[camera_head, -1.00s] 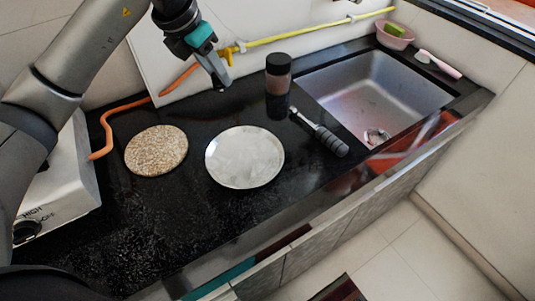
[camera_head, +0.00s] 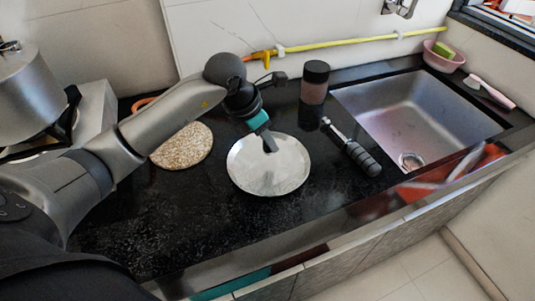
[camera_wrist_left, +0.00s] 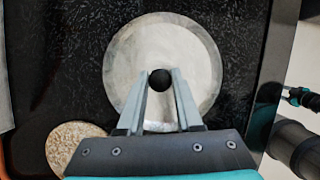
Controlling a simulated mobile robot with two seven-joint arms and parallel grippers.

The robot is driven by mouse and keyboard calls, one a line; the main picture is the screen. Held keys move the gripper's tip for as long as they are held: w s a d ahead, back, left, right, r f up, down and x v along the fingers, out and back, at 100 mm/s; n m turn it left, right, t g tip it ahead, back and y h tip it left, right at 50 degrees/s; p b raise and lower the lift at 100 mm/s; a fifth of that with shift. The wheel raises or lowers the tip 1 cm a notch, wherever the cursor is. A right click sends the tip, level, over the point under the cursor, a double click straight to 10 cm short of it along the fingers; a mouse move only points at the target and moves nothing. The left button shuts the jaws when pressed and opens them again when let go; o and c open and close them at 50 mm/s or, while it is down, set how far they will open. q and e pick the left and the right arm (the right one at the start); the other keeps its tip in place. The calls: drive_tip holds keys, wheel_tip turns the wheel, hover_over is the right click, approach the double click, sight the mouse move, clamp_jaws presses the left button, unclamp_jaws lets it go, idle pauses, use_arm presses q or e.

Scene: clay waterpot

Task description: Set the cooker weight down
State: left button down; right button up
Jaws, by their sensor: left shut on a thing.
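The cooker weight (camera_wrist_left: 160,80) is a small dark round knob between the two fingertips of my left gripper (camera_wrist_left: 160,84) in the left wrist view. The gripper is shut on it. Behind the weight lies a round silvery plate (camera_wrist_left: 130,58). In the head view my left gripper (camera_head: 269,142) points down over the far half of the plate (camera_head: 268,178). The weight is too small to make out there. I cannot tell whether it touches the plate.
A speckled round mat (camera_head: 183,148) lies left of the plate. A metal pot (camera_head: 35,95) stands on the stove at the left. A dark-lidded jar (camera_head: 314,82), a grey-handled tool (camera_head: 355,152) and the sink (camera_head: 415,115) are to the right. The near counter is clear.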

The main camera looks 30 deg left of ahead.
sight(264, 148)
use_arm(q)
drive_tip(key=shift+f, duration=0.6)
wheel_tip(264, 148, down, 3)
drive_tip(key=shift+r+b, duration=0.15)
drive_tip(key=shift+b, duration=0.3)
drive_tip(key=shift+f, duration=0.4)
use_arm(e)
drive_tip(key=shift+w+d+f, duration=0.2)
drive_tip(key=shift+w+d, duration=0.3)
drive_tip(key=shift+w, duration=0.1)
drive_tip(key=shift+w+d+f, duration=0.2)
drive_tip(key=shift+w+d, duration=0.3)
drive_tip(key=shift+w, duration=0.1)
use_arm(q)
drive_tip(key=shift+f, duration=0.1)
drive_tip(key=c, duration=0.6)
unclamp_jaws()
use_arm(e)
drive_tip(key=shift+s+f, duration=0.1)
drive_tip(key=shift+s, duration=0.05)
